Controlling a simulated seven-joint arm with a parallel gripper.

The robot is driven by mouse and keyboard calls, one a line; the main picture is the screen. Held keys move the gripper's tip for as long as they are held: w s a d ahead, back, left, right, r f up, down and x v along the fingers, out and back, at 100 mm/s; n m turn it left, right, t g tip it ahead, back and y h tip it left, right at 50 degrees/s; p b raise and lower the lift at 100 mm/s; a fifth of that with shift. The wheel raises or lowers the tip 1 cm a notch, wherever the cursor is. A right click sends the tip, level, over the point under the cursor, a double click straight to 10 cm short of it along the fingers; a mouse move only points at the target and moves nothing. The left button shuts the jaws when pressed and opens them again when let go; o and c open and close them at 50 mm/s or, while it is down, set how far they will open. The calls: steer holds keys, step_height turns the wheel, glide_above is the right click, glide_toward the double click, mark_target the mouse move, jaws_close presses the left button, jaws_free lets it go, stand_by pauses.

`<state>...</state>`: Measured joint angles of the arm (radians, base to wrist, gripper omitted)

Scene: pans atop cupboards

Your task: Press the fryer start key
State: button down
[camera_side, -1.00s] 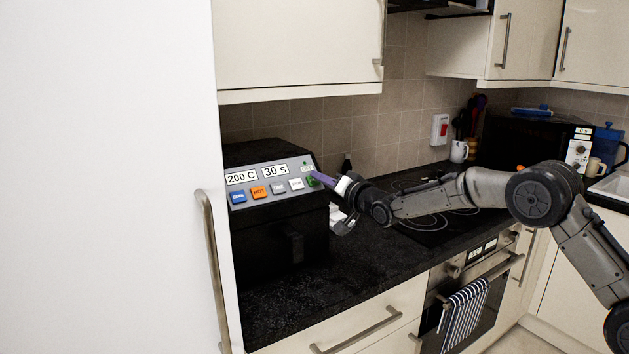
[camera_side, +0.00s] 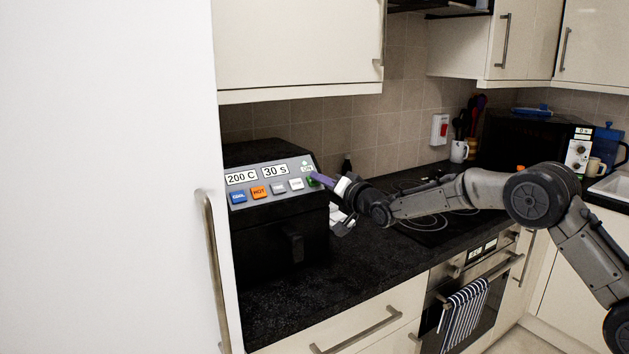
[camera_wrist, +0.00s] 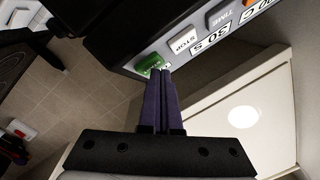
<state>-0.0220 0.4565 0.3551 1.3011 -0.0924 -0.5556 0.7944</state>
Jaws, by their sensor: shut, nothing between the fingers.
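The black fryer (camera_side: 275,235) stands on the dark counter at the left. Its sloped grey panel has displays reading 200 C and 30 S, and a row of keys. The green start key (camera_side: 313,181) is at the right end of the row; in the wrist view it is the green key (camera_wrist: 150,62) beside the white STOP key (camera_wrist: 184,42). My gripper (camera_side: 318,178) is shut and empty. Its purple fingertips (camera_wrist: 163,72) are at the green key and cover part of it. They appear to touch it. A small light above the start key looks green.
The blue COOL key (camera_side: 238,197), orange HOT key (camera_side: 258,192) and grey TIME key (camera_side: 278,188) sit left on the panel. A hob (camera_side: 440,222) lies under my arm. A tall white door (camera_side: 110,180) stands at the left. Wall cupboards (camera_side: 298,45) hang above.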

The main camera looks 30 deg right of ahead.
steer(key=shift+s+r, duration=0.2)
steer(key=shift+s, duration=0.05)
steer(key=s+r, duration=0.4)
steer(key=shift+s+r, duration=0.15)
stand_by(0.5)
stand_by(0.6)
steer(key=s+r+t, duration=0.2)
steer(key=s+r, duration=0.6)
steer(key=r, duration=0.5)
steer(key=s+d+n+g, duration=0.1)
steer(key=s+d+g, duration=0.15)
steer(key=s, duration=1.05)
steer(key=s+f+n+g, duration=0.3)
steer(key=s+f+g, duration=0.3)
steer(key=s+f, duration=0.6)
steer(key=s+f+n+g+h, duration=0.1)
steer(key=s+f+n+g, duration=0.2)
steer(key=s+f, duration=1)
steer(key=s+g, duration=0.3)
steer(key=s, duration=0.1)
steer(key=shift+s+f, duration=0.3)
steer(key=shift+s, duration=0.05)
